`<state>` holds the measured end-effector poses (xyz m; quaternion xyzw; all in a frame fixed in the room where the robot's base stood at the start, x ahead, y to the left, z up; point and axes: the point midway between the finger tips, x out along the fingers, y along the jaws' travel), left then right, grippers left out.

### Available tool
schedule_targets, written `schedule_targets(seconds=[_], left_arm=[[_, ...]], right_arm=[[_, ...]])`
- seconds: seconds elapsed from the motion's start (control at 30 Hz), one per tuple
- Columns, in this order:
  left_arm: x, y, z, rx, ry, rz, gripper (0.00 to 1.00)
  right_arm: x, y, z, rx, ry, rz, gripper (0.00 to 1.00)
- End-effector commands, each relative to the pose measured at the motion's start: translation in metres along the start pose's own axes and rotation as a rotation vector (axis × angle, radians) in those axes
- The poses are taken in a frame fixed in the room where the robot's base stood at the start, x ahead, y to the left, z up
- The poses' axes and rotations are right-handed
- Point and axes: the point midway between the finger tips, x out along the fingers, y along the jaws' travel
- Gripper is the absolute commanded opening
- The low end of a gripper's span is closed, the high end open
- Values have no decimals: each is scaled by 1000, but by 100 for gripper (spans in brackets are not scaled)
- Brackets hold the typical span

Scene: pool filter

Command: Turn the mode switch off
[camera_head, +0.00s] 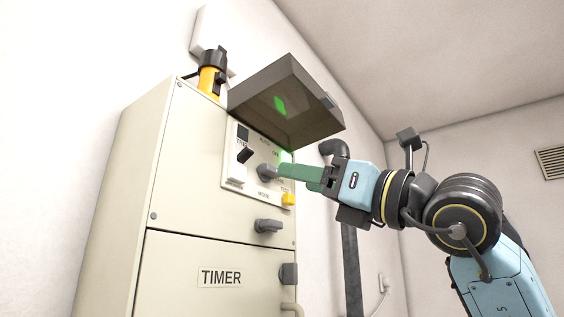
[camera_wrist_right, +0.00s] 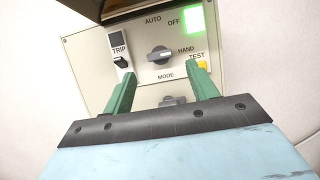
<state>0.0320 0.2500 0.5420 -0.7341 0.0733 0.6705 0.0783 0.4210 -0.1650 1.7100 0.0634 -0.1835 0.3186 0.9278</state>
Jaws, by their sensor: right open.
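The mode switch is a grey rotary knob (camera_head: 267,172) on the panel of the beige cabinet. In the right wrist view the knob (camera_wrist_right: 160,55) has AUTO, OFF and HAND around it and MODE below. Its bar lies roughly level, with its right end toward the HAND label; I cannot tell surely which end is the pointer. My right gripper (camera_head: 284,174) has green fingers and is close in front of the knob. In the right wrist view the gripper (camera_wrist_right: 165,68) is open and empty, its fingertips below the knob and to either side. My left gripper is out of view.
A dark cover (camera_head: 288,100) is raised over the panel. A lit green lamp (camera_wrist_right: 194,20) is by OFF. A black TRIP switch (camera_head: 245,154) and a yellow TEST button (camera_head: 288,199) flank the knob. A grey handle (camera_head: 268,225) projects below. A dark pipe (camera_head: 350,265) stands right of the cabinet.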

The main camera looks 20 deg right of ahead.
Motion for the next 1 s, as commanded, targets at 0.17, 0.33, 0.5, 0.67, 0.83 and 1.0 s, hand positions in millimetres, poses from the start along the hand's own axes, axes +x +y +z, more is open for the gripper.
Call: schedule_targets(seconds=[0.17, 0.33, 0.5, 0.67, 0.83, 1.0], left_arm=[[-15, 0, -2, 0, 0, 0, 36], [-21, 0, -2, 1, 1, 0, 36], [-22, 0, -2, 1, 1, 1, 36], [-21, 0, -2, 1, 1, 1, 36], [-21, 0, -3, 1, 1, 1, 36], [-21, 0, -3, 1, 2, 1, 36]], right_arm=[[34, 1, 3, 1, 0, 2, 58], [50, 0, 2, 0, -1, 1, 58], [55, 0, 0, 0, 0, 2, 58], [55, 0, 0, 0, -1, 2, 58], [54, 0, 0, 0, -1, 2, 41], [54, 0, 0, 0, -1, 2, 19]])
